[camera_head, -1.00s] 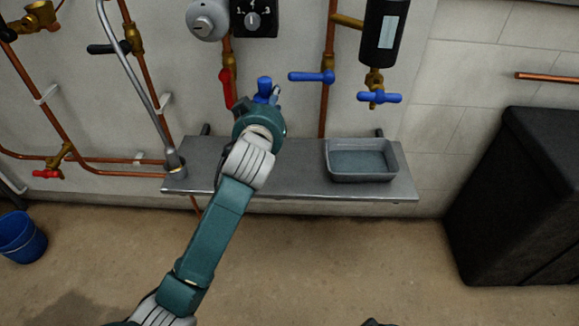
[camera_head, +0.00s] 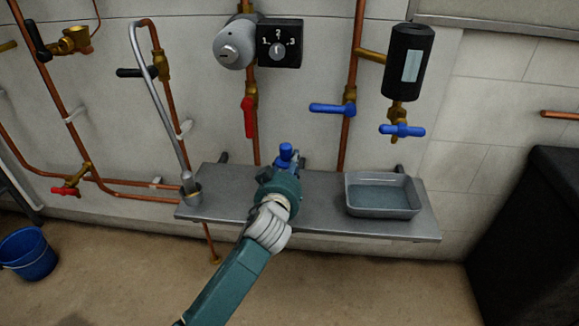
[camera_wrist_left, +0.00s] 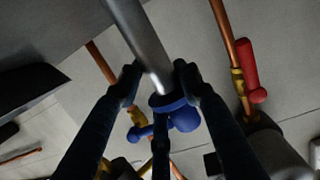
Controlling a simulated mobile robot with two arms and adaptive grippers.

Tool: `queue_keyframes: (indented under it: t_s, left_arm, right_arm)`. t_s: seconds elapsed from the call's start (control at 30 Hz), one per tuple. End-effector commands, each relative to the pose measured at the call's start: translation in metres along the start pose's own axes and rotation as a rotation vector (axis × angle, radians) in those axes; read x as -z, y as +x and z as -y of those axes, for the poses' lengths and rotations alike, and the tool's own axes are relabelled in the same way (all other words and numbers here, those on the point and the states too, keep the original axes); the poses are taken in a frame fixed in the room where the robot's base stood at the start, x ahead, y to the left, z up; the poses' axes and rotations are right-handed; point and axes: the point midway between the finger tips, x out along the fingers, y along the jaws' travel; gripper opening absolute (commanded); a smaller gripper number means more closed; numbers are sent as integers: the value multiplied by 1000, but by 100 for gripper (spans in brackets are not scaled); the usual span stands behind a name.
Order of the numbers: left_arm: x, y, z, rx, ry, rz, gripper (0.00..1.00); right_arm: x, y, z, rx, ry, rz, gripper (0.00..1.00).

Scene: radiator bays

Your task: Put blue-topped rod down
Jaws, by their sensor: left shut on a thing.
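The blue-topped rod shows its blue top (camera_head: 286,150) just above my left gripper (camera_head: 285,168) in the head view. In the left wrist view its grey shaft (camera_wrist_left: 141,40) runs up the picture from a blue collar and knob (camera_wrist_left: 172,108). My left gripper (camera_wrist_left: 160,82) is shut on the shaft beside the blue collar. In the head view the gripper is over the middle of the grey metal shelf (camera_head: 320,215). My gripper and arm hide the rod's lower end there, so I cannot tell whether it touches the shelf. My right gripper is not in view.
A grey tray (camera_head: 383,212) stands on the shelf's right part. A bent grey tube (camera_head: 160,95) ends in a cup at the shelf's left end. Behind are copper pipes, a red handle (camera_head: 248,117) and blue valve handles (camera_head: 332,109). Shelf between gripper and tray looks clear.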

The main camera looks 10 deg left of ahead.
Motion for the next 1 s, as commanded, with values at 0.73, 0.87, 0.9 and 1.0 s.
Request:
queue_keyframes:
  t_s: [0.73,0.87,0.9,1.0]
  left_arm:
    - [3,-1,0,0,0,0,55]
    - [0,-19,0,0,-2,3,55]
    - [1,-27,0,0,-2,3,55]
    - [1,-50,-1,-1,-4,3,55]
  right_arm:
    - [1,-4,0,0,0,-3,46]
    - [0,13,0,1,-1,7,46]
    - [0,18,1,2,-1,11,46]
    - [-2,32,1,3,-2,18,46]
